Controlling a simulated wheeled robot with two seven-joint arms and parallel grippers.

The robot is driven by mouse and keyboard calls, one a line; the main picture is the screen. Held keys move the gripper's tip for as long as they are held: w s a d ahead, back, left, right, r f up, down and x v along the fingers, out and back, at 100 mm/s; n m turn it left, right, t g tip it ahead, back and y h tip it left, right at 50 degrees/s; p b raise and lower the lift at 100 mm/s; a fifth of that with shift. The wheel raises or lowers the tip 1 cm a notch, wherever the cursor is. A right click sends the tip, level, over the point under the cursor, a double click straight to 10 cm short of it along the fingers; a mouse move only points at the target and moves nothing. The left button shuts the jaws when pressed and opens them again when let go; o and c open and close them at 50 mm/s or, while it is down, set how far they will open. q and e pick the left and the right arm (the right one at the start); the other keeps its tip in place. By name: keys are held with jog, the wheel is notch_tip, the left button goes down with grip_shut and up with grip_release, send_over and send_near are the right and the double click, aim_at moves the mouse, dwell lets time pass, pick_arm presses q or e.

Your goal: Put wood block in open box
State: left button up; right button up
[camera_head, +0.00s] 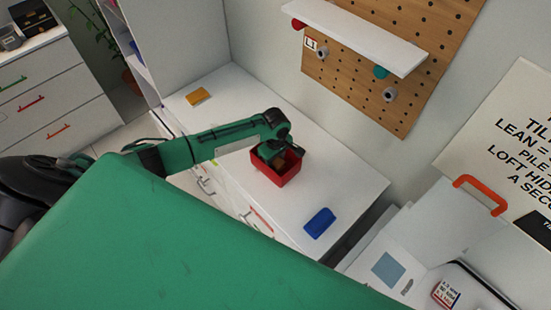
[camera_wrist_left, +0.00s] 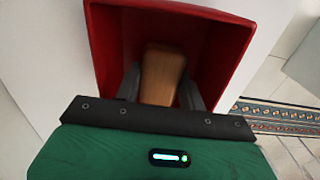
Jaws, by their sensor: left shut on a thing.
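A red open box (camera_head: 287,178) stands on the white cabinet top in the head view. It also shows in the left wrist view (camera_wrist_left: 102,50), with its open side facing the camera. My left gripper (camera_head: 276,158) is at the box's opening. In the left wrist view, the left gripper (camera_wrist_left: 160,85) is shut on a brown wood block (camera_wrist_left: 162,72), with one finger on each side. The block shows against the inside of the box; whether it touches the box floor I cannot tell. My right gripper is not in view.
The white cabinet top (camera_head: 335,170) also holds a yellow-orange item (camera_head: 198,96) at the far left and a blue item (camera_head: 319,222) at the near right. A pegboard (camera_head: 405,62) with a white shelf (camera_head: 358,36) is on the wall behind.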

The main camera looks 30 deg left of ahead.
pick_arm(q)
jog(key=shift+f, duration=0.15)
jog(key=o, duration=0.7)
jog(key=shift+f, duration=0.15)
notch_tip(320, 180, up, 12)
jog(key=shift+r+b, duration=0.2)
jog(key=shift+b, duration=0.8)
